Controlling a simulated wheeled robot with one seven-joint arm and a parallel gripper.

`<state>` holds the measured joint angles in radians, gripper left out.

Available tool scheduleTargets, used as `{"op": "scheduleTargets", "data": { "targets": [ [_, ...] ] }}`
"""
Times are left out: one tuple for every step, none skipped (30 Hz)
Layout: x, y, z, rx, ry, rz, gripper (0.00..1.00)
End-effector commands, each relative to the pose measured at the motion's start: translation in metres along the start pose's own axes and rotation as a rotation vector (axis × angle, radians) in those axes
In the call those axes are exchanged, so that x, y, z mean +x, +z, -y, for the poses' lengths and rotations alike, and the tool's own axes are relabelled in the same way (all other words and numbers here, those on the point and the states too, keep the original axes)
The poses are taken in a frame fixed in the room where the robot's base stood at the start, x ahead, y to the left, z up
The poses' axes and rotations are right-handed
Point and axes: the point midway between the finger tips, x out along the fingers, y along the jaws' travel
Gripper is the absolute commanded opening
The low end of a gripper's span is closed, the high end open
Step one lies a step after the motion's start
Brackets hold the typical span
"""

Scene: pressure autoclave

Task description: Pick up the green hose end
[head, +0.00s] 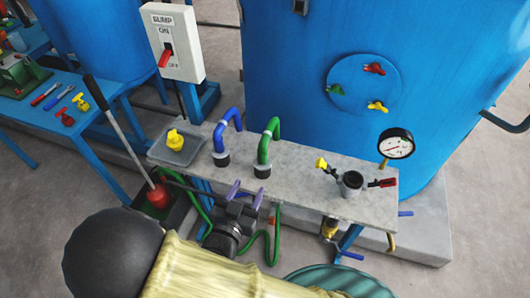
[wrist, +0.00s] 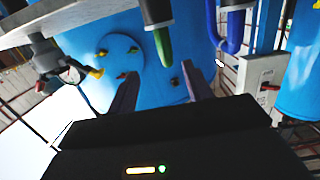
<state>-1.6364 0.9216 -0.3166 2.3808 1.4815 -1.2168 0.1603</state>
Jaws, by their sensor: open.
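The green hose end (head: 269,138) is a bent green tube rising from a black collar (head: 262,171) on the grey bench (head: 305,180). In the wrist view the green hose end (wrist: 163,45) hangs upside down from its dark collar, lined up between the fingers and beyond their tips. My gripper (head: 244,192) is open, with two purple fingers apart at the bench's front edge, just below the collar in the picture. My gripper also shows in the wrist view (wrist: 160,82) with nothing between its fingers. It appears apart from the hose.
A blue hose (head: 230,125) stands close left of the green one. A yellow fitting (head: 175,140) lies in a grey tray. A black-cup fitting (head: 351,184) and gauge (head: 395,143) stand right. The large blue tank (head: 300,60) is behind. A lever (head: 112,125) rises left.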

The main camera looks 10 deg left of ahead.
Motion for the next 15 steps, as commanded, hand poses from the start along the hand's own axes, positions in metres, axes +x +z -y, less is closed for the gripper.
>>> {"op": "scheduleTargets", "data": {
  "targets": [
    [-0.009, 0.001, 0.003, -0.007, -0.012, -0.045, 0.50],
    [-0.013, -0.001, 0.003, -0.008, -0.014, -0.067, 0.50],
    [-0.017, -0.002, 0.004, -0.007, -0.016, -0.090, 0.50],
    [-0.019, -0.003, 0.004, -0.007, -0.017, -0.102, 0.50],
    [-0.020, -0.004, 0.004, -0.007, -0.016, -0.111, 0.50],
    [-0.021, -0.005, 0.004, -0.007, -0.016, -0.117, 0.50],
    [-0.021, -0.005, 0.004, -0.007, -0.016, -0.118, 0.50],
    [-0.021, -0.005, 0.004, -0.006, -0.015, -0.118, 0.50],
    [-0.021, -0.005, 0.003, -0.006, -0.015, -0.117, 0.50],
    [-0.021, -0.005, 0.003, -0.006, -0.015, -0.116, 0.50],
    [-0.021, -0.005, 0.003, -0.006, -0.015, -0.116, 0.50],
    [-0.021, -0.005, 0.003, -0.006, -0.015, -0.115, 0.50],
    [-0.021, -0.005, 0.004, -0.006, -0.015, -0.115, 0.50],
    [-0.021, -0.005, 0.004, -0.006, -0.015, -0.115, 0.50],
    [-0.019, -0.005, 0.003, -0.006, -0.015, -0.115, 0.50]
  ]
}}
